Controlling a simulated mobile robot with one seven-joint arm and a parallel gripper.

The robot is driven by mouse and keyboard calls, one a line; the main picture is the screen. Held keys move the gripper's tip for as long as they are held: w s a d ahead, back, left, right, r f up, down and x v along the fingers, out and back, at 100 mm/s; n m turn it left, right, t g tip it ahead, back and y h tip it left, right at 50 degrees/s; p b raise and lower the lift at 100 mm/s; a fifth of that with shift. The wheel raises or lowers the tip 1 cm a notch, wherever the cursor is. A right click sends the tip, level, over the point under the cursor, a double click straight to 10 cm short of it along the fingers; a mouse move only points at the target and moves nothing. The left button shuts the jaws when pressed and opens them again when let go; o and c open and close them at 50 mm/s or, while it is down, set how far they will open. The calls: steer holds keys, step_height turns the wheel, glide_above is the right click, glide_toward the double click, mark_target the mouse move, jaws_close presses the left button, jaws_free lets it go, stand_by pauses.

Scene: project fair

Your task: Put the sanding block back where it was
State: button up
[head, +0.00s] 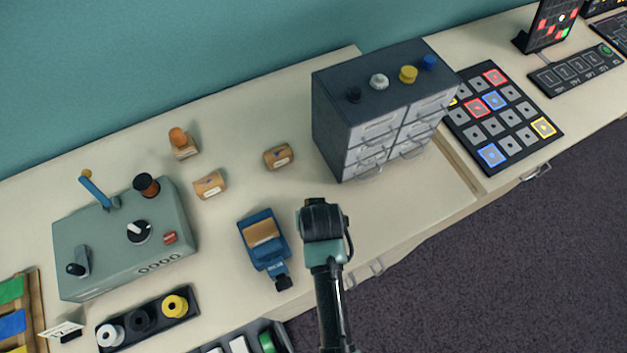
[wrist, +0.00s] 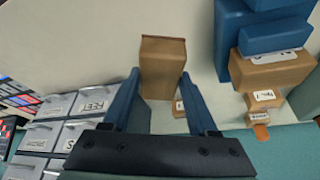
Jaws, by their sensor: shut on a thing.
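A plain brown block, which I take to be the sanding block (wrist: 163,62), is between the two blue fingers of my gripper (wrist: 160,82) in the wrist view. My gripper is shut on it. In the head view my gripper (head: 322,222) is over the worktop's front part, between a blue vise (head: 280,262) and the drawer cabinet (head: 335,130). The block is hidden behind my gripper there. I cannot tell whether it touches the worktop (head: 390,215). The blue vise, with a tan block (head: 262,232) in its jaws, also shows at the wrist view's right (wrist: 228,40).
Two labelled wooden pieces (head: 210,184) (head: 278,157) and an orange-knobbed piece (head: 184,150) stand behind the vise. A grey-green control box (head: 120,250) and a spool rack (head: 150,320) are at left. A button panel (head: 505,125) is at right. Worktop before the cabinet is clear.

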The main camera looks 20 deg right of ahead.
steer(key=shift+f, duration=2.95)
steer(key=shift+f, duration=0.2)
steer(key=o, duration=1.2)
steer(key=shift+r, duration=0.1)
steer(key=shift+r, duration=0.2)
steer(key=v, duration=1.1)
steer(key=shift+s+a+r, duration=0.1)
steer(key=shift+s+r, duration=0.1)
steer(key=shift+r, duration=0.15)
